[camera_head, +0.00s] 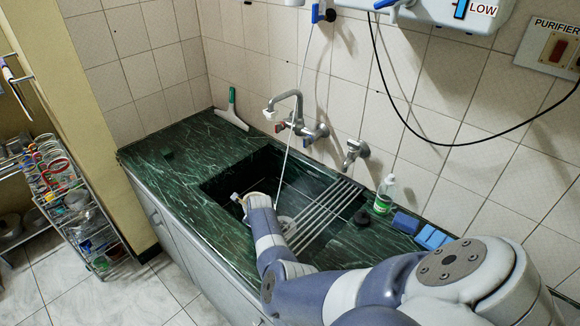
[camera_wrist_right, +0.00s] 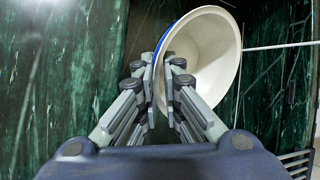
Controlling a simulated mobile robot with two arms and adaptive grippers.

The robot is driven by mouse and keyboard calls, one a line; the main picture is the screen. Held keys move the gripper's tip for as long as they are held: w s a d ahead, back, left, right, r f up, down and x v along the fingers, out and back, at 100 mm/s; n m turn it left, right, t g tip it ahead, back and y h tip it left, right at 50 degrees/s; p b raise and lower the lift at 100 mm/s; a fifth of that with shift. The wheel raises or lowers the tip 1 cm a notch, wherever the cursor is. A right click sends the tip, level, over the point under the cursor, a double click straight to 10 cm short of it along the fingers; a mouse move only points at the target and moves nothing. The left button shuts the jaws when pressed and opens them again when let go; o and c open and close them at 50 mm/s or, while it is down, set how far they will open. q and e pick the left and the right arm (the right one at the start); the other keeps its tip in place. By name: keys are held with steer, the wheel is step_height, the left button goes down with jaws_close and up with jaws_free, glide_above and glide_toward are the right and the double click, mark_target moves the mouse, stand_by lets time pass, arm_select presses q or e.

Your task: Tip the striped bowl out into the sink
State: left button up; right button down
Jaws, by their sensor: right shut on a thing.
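The bowl (camera_wrist_right: 215,55) is cream-white inside with a blue band along its outer edge. In the right wrist view it stands on its side, its opening turned to the right. My right gripper (camera_wrist_right: 156,72) is shut on the bowl's wall, one finger on either side. In the head view my right arm reaches over the green marble sink (camera_head: 226,183); its hand is mostly hidden by the wrist, and I cannot make out the bowl clearly there. My left gripper is not in view.
A metal rack (camera_head: 328,213) spans the sink's right part. A thin white tube (camera_head: 289,150) hangs into the sink near the tap (camera_head: 287,105). A bottle (camera_head: 385,194) and blue sponges (camera_head: 430,237) stand on the right counter. The left counter is mostly clear.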

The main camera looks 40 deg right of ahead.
steer(key=shift+w+a+r+g+b, duration=0.3)
steer(key=shift+w+a+r+b, duration=0.05)
steer(key=shift+w+r+b, duration=0.15)
steer(key=shift+w+a+r+n+g+h+b, duration=0.35)
steer(key=shift+w+a+g+h+b, duration=0.35)
steer(key=shift+b, duration=2)
steer(key=shift+w+a+r+n+g+h+b, duration=0.4)
steer(key=shift+g+b, duration=0.5)
steer(key=shift+b, duration=1.75)
steer(key=shift+w+r, duration=0.1)
steer(key=shift+w, duration=0.05)
